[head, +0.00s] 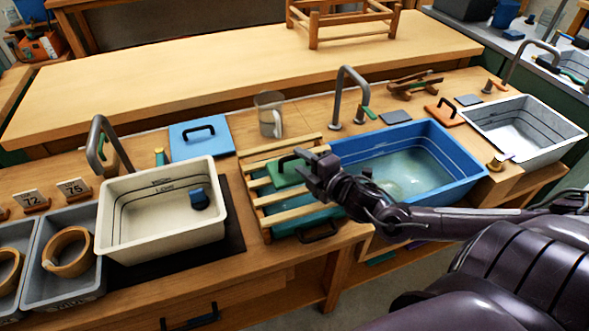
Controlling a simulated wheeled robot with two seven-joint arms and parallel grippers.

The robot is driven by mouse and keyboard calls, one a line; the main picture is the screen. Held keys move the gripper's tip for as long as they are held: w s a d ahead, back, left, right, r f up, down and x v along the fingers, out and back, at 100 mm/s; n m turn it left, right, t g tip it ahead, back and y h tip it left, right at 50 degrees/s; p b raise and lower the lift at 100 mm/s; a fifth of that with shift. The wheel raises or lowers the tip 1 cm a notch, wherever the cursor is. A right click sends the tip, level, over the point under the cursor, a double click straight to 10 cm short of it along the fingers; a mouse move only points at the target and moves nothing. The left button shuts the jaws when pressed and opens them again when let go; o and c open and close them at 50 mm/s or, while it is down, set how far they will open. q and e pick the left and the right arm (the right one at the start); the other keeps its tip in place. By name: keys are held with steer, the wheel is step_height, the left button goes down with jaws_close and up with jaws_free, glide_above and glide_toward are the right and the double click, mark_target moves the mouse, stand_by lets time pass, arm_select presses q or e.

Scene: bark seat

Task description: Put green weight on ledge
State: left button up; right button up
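A green block with a dark handle (283,176), which looks like the green weight, sits on a wooden slatted rack (280,217) in the middle of the bench. My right gripper (308,168) comes in from the right and is at the handle's right end, partly hiding the block. I cannot tell whether its fingers are apart or closed on the handle. A long raised wooden ledge (220,70) runs behind the bench. My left gripper is not in view.
A blue basin of water (420,140) stands right of the rack, and a cream basin (160,240) stands left. A blue lidded block (200,142), a metal mug (268,115) and a faucet (350,85) stand behind. A wooden frame (345,20) stands on the ledge, which is otherwise mostly clear.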

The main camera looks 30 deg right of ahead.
mark_target(293, 158)
steer(key=shift+a+x, duration=0.15)
steer(key=shift+x, duration=0.9)
steer(key=shift+a+x, duration=0.15)
steer(key=shift+x, duration=0.9)
steer(key=shift+s, duration=0.1)
jaws_close()
steer(key=shift+r, duration=0.1)
